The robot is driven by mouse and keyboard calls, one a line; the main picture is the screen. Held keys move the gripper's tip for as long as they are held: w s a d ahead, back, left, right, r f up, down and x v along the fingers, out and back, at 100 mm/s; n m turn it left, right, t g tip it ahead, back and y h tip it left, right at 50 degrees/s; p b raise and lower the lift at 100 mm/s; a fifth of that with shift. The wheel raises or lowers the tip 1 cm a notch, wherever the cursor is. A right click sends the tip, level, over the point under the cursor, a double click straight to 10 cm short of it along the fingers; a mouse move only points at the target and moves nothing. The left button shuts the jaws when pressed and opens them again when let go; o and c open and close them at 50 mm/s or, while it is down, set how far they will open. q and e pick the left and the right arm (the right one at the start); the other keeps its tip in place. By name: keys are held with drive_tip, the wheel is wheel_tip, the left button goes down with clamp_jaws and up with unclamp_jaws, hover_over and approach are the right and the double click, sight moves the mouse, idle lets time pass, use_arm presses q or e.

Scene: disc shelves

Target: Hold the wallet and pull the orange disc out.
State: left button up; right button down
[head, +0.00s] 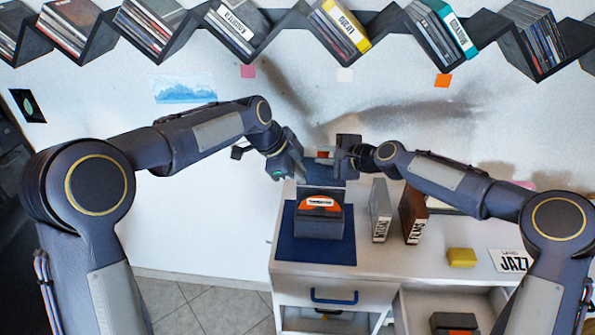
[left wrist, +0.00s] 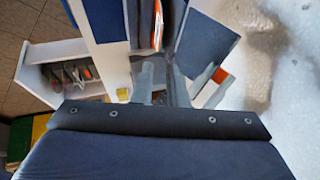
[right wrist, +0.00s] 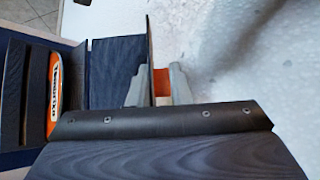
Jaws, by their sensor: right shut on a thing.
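The dark blue wallet (head: 322,171) stands upright behind the black disc box, between my two grippers. Part of the orange disc (head: 324,154) shows at its top; it also shows in the right wrist view (right wrist: 161,82). My right gripper (head: 350,152) is shut on the wallet, whose thin edge (right wrist: 151,50) stands between the fingers in the right wrist view. My left gripper (head: 297,160) is at the left of the wallet, its fingers apart with a narrow gap in the left wrist view (left wrist: 161,82). I see nothing held there.
A black box (head: 320,224) with an orange-labelled front stands on a blue mat (head: 284,240). Grey (head: 381,210) and brown (head: 413,208) cases stand to its right. A yellow block (head: 462,257) lies farther right. An open drawer (head: 410,310) is below. Zigzag wall shelves hang above.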

sight(320, 196)
use_arm(q)
drive_tip(key=x, duration=1.1)
drive_tip(key=shift+d+f, duration=0.15)
drive_tip(key=shift+f, duration=0.25)
drive_tip(key=shift+w, duration=0.1)
clamp_jaws()
drive_tip(key=shift+r, duration=0.1)
wheel_tip(320, 196, up, 10)
use_arm(e)
drive_tip(key=shift+s+f, duration=0.1)
drive_tip(key=shift+f, duration=0.2)
idle(0.9)
